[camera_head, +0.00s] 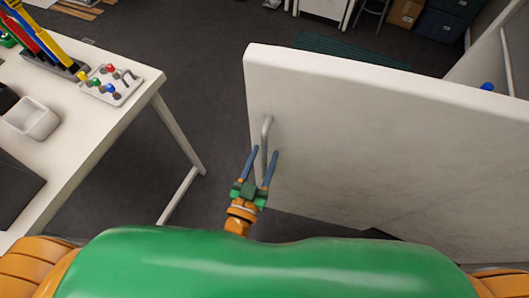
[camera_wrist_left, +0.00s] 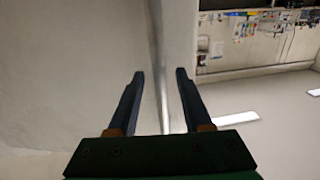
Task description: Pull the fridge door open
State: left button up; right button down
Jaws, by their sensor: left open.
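The fridge door (camera_head: 350,150) is a large pale, upright panel filling the right half of the head view. Its grey bar handle (camera_head: 266,132) stands near the panel's left edge. My left gripper (camera_head: 265,152) is open at the handle, with its two blue-grey fingers on either side of the bar's lower part. In the left wrist view the bar (camera_wrist_left: 158,55) runs between the open fingers (camera_wrist_left: 160,73), with a gap visible on both sides. Contact with the bar cannot be made out. The door's hinge side is not clearly visible. My right gripper is not in view.
A white table (camera_head: 105,130) stands at the left, with a small tray of coloured knobs (camera_head: 110,86), a white bin (camera_head: 32,118) and coloured tools. Dark floor (camera_head: 205,100) lies free between table and door. Dark boxes (camera_head: 440,30) stand at the far right.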

pick_arm(q)
jog(key=v, duration=0.6)
jog(key=shift+b, duration=0.3)
jog(key=shift+f, duration=0.1)
